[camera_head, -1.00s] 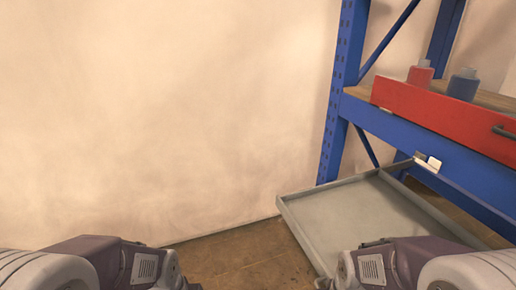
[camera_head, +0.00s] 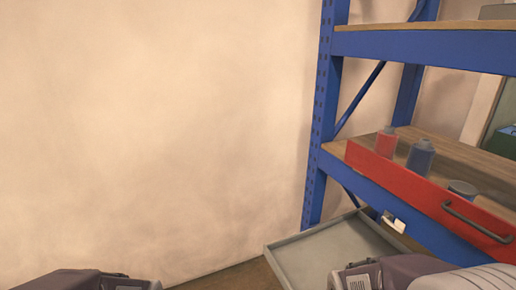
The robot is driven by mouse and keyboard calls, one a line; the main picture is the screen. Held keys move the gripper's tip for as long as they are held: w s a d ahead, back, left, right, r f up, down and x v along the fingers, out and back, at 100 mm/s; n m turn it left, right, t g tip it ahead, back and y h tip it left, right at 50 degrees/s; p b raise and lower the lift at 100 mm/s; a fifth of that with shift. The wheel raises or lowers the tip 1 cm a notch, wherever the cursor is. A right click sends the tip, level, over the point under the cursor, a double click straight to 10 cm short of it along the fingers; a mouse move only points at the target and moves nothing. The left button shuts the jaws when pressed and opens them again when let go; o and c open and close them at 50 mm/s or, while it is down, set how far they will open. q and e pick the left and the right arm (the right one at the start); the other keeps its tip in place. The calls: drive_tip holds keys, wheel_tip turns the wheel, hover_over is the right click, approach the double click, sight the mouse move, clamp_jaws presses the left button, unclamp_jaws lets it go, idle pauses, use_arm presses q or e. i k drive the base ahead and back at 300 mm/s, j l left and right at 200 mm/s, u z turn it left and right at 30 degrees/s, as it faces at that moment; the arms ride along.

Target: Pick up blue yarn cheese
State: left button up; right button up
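A dark blue yarn cheese (camera_head: 420,157) stands upright on the shelf at the right, behind the red front panel (camera_head: 404,186). A red yarn cheese (camera_head: 387,142) stands just to its left. Another dark bluish one (camera_head: 462,189) shows only its top above the panel. My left arm shows at the bottom left edge and my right arm at the bottom right, both well apart from the yarn. The fingers of both grippers are out of the picture.
A blue shelving rack (camera_head: 318,120) stands at the right against a pale wall (camera_head: 150,130). A grey tray (camera_head: 310,255) juts out low in front of it. A dark handle (camera_head: 478,220) sticks out from the red panel. The left side is clear.

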sight(421, 154)
drive_tip(key=z, duration=1.3)
